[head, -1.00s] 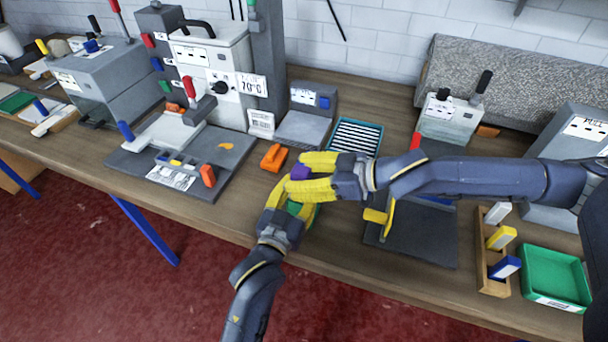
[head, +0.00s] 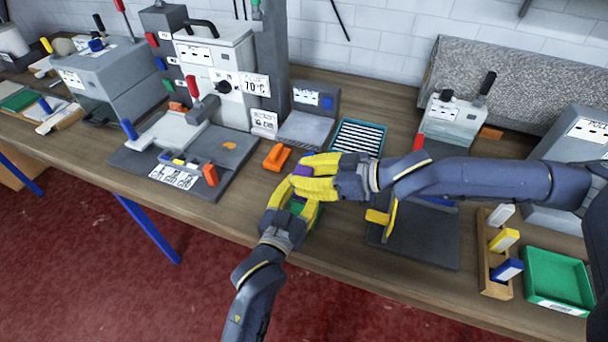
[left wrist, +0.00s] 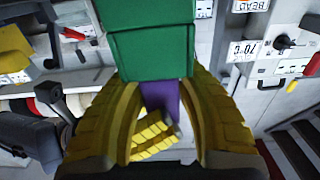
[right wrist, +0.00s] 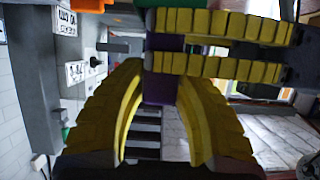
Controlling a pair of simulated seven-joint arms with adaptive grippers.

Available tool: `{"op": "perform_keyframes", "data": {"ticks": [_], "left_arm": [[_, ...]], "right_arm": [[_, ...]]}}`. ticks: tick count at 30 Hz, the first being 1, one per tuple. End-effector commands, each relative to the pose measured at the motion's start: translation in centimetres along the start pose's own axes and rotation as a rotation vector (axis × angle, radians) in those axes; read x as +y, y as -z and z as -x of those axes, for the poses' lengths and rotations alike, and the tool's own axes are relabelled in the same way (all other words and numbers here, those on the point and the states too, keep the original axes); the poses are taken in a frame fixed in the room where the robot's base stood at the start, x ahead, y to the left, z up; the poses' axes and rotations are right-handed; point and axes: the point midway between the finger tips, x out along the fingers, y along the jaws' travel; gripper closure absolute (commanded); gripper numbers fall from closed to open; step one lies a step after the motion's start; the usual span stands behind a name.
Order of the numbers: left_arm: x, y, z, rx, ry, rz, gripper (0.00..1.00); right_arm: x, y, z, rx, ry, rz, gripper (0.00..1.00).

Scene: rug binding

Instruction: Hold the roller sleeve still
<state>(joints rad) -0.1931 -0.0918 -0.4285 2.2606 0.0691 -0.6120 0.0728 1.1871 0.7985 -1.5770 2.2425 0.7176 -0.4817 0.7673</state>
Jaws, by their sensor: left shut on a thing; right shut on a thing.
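A purple piece (head: 302,171), which looks like the roller sleeve, sits between my two grippers above the front of the bench. A green block (left wrist: 150,50) adjoins it, and a little green also shows low between the left fingers in the head view (head: 296,206). My right gripper (head: 303,178) reaches in from the right and is shut on the purple piece (right wrist: 160,88). The yellow fingers of both cross closely and hide most of the held parts.
An orange block (head: 276,157) and a striped tray (head: 357,138) lie just behind the grippers. A dark plate with a yellow stand (head: 390,217) is to the right, beside a wooden rack (head: 488,268) and a green bin (head: 556,278).

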Motion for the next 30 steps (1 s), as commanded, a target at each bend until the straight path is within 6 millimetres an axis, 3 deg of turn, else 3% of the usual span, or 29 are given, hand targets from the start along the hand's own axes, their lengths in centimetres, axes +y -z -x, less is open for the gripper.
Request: {"op": "perform_keyframes", "data": {"ticks": [1, 30], "left_arm": [[0.0, -1.5, 0.1, -0.035, -0.001, -0.008, 0.94], [0.1, -1.5, 0.1, -0.035, -0.001, -0.008, 0.94]], "right_arm": [[-0.2, 0.0, 0.0, 0.000, 0.004, -0.001, 1.00], [-0.2, 1.6, 0.4, 0.012, 0.007, 0.004, 1.00]]}}
